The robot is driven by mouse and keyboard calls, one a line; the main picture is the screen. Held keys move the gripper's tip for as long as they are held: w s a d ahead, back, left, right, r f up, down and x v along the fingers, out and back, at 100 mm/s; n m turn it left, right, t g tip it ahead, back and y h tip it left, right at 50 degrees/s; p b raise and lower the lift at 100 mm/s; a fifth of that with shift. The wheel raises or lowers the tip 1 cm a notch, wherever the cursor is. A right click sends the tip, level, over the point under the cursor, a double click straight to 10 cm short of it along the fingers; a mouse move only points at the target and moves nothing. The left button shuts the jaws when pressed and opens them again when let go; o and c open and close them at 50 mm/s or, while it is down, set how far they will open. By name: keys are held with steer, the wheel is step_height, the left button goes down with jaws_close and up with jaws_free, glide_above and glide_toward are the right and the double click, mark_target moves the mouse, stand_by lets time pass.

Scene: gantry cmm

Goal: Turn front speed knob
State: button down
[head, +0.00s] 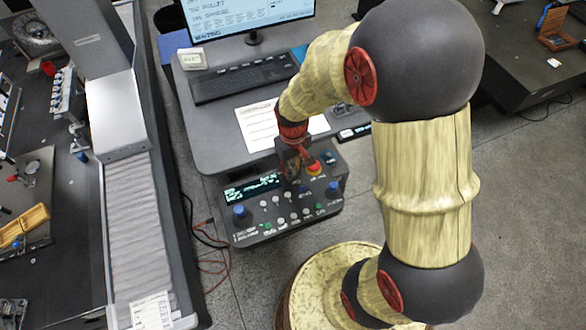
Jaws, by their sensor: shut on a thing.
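The control box (285,228) is a dark panel with a lit display, several small buttons and blue-topped controls, at the front edge of the desk. My gripper (292,178) points down onto the upper middle of this panel, between the display and the red button. It is shut on a small knob there. The jaws hide the knob, so its marking and angle cannot be seen.
A red stop button (314,168) is close to the right of my gripper. Blue-topped controls stand at left (240,212) and right (334,187). The display (252,188) is at left. A keyboard (243,78) and paper (258,125) lie behind.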

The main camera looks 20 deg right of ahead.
steer(key=c, duration=1.6)
jaws_free()
steer(key=shift+r, duration=0.1)
step_height(320, 180, up, 12)
steer(key=shift+f, duration=0.1)
steer(key=s+t+b, duration=0.2)
steer(key=s+b, duration=0.2)
steer(key=b, duration=0.2)
steer(key=s+f+m+t+b, duration=0.1)
steer(key=s+b, duration=0.4)
steer(key=b, duration=0.1)
steer(key=s+f+m+t+b, duration=0.1)
steer(key=s+t+b, duration=0.1)
steer(key=s+b, duration=0.3)
steer(key=shift+f+t+b, duration=0.15)
steer(key=shift+t+b, duration=0.15)
steer(key=shift+b, duration=0.25)
